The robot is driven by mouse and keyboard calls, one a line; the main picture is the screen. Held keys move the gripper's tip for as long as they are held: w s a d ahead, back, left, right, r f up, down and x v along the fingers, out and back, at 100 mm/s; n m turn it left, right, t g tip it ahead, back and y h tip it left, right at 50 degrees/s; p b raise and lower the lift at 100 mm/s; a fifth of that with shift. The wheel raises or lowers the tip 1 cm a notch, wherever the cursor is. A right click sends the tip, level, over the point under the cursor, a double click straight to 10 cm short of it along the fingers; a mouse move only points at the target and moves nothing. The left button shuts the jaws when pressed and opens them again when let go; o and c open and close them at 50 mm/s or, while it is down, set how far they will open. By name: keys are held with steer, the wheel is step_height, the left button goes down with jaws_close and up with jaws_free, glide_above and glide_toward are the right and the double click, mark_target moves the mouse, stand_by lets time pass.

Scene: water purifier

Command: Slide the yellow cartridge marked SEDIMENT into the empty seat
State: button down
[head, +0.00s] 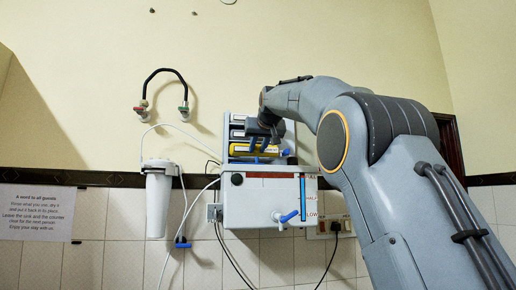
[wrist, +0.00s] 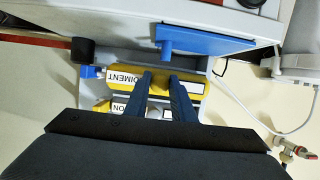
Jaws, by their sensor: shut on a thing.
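The yellow SEDIMENT cartridge (head: 240,150) lies horizontally at the lowest row of the purifier's open cartridge rack (head: 226,128). In the wrist view the cartridge (wrist: 122,79) shows part of its label, reading upside down. My gripper (wrist: 160,76) is shut on the cartridge near its middle, with a dark blue finger on each side. In the head view my gripper (head: 264,143) reaches into the rack from the right and hides part of the cartridge. I cannot tell whether the cartridge is fully in the seat.
Other cartridges with white labels (head: 238,133) lie in the rows above. The white tank (head: 255,205) with a blue tap (head: 288,216) hangs just below the rack. A white filter housing (head: 159,200) and loose tubes are at the left. A socket panel (head: 335,228) is at the lower right.

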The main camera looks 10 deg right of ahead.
mark_target(255, 154)
steer(key=shift+w, duration=2.2)
steer(key=c, duration=1.4)
jaws_free()
steer(key=shift+b+v, duration=2.15)
steer(key=shift+v, duration=1.75)
